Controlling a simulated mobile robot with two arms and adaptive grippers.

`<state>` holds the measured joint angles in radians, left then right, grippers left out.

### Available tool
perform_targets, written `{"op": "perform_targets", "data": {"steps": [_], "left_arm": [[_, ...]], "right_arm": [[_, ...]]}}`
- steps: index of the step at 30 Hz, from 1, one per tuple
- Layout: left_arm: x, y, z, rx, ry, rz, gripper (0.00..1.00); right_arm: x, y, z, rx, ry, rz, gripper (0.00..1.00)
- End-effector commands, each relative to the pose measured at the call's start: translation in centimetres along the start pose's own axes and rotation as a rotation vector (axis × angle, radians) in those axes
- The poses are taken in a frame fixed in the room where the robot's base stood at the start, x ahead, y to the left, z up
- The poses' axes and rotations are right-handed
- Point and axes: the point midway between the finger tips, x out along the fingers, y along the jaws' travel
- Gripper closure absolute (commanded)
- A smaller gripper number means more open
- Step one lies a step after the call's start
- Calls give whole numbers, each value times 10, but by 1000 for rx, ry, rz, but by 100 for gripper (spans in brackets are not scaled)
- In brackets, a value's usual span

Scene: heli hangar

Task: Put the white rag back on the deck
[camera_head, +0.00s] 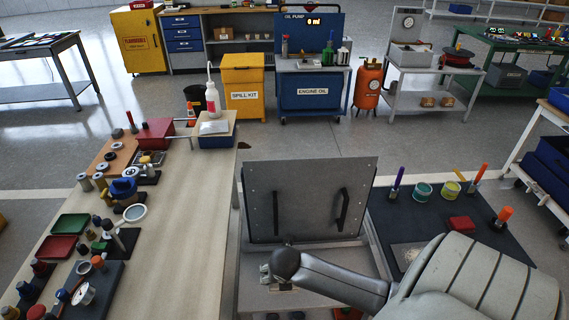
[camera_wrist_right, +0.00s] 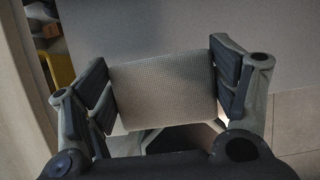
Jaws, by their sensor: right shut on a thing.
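My right gripper (camera_wrist_right: 162,95) is shut on the white rag (camera_wrist_right: 165,88), a pale woven cloth that spans the space between the two fingers in the right wrist view. In the head view the right gripper (camera_head: 278,276) is low in front of the upright grey panel (camera_head: 305,200) with two black handles; the rag is mostly hidden there by my wrist. I cannot tell for certain which surface is the deck; a grey shelf (camera_head: 255,296) lies below the gripper. My left gripper is not in view.
A long bench (camera_head: 185,230) full of tools and trays stands on the left. A dark mat (camera_head: 440,210) with cups, a red block and orange-topped items lies right of the panel, partly behind my arm. The floor beyond the panel is clear.

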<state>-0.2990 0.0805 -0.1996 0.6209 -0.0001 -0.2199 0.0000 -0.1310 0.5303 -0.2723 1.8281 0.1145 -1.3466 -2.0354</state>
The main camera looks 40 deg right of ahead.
Motion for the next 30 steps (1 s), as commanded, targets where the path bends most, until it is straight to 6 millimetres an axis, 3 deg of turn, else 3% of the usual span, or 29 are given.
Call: {"op": "perform_targets", "data": {"steps": [10, 16, 28, 29, 30], "left_arm": [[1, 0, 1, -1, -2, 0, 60], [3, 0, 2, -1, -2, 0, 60], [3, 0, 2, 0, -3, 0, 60], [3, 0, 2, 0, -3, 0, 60], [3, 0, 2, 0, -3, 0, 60]], "right_arm": [[29, -4, 8, 1, 0, 0, 39], [52, -4, -2, 1, 1, 0, 39], [58, -4, -4, -1, -1, 1, 39], [57, -4, -4, 0, -1, 1, 16], [57, -4, -4, 0, -1, 1, 11]]}}
